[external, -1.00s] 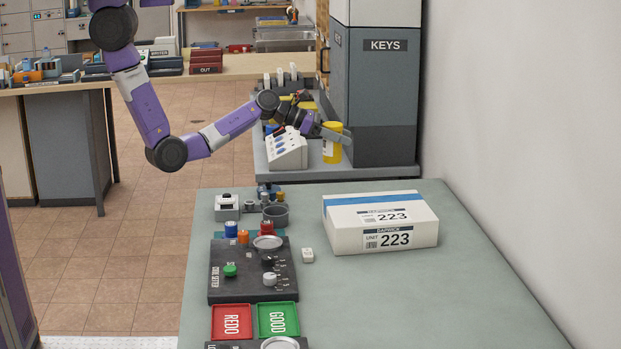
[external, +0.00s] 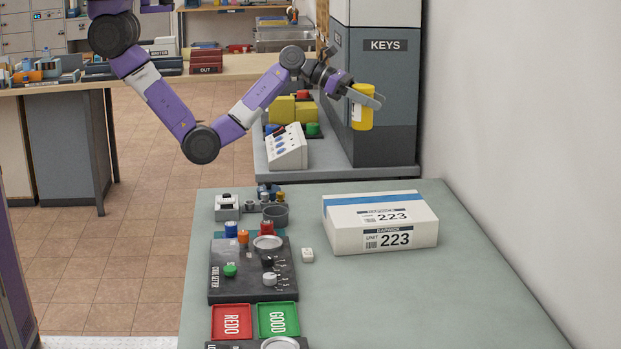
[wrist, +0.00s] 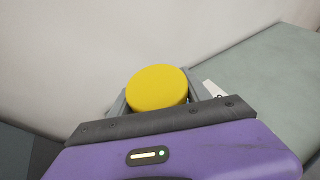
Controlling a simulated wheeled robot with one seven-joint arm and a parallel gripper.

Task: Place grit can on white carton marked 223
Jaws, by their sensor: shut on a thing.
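The grit can is a yellow cylinder with a pale label (external: 362,108). My gripper (external: 366,97) is shut on it and holds it in the air, slightly tilted, in front of the grey KEYS cabinet. In the wrist view the can's round yellow top (wrist: 157,88) shows between the fingers. The white carton marked 223 (external: 345,236) has a blue stripe and lies flat on the grey-green table, below and nearer than the can. Its top looks bare. In the wrist view a small white piece, perhaps the carton, shows right of the gripper.
The grey-green table (external: 400,300) is clear right of and in front of the carton. A black code setter panel (external: 225,285) and red and green trays (external: 232,320) stand at its left. The KEYS cabinet (external: 375,90) and wall stand close to the arm.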

